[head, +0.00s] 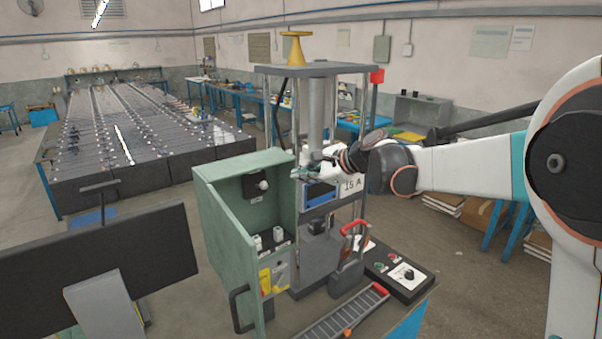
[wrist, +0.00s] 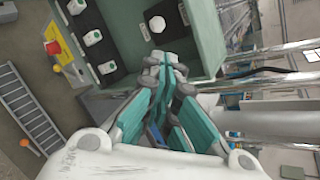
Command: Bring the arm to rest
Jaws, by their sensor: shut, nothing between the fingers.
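My gripper (head: 302,173) is at the end of my white arm, which reaches in from the right in the head view. It is shut and empty, in front of the press column and just right of the open green cabinet (head: 226,228). I cannot tell whether the fingertips touch anything.
The press frame (head: 318,69) with a yellow top stands close around my gripper. A red-handled tool (head: 353,245), a control box (head: 396,272) and a ladder-like rack (head: 345,314) are below. A dark monitor (head: 100,265) is at the left. Battery rows (head: 130,135) stand behind.

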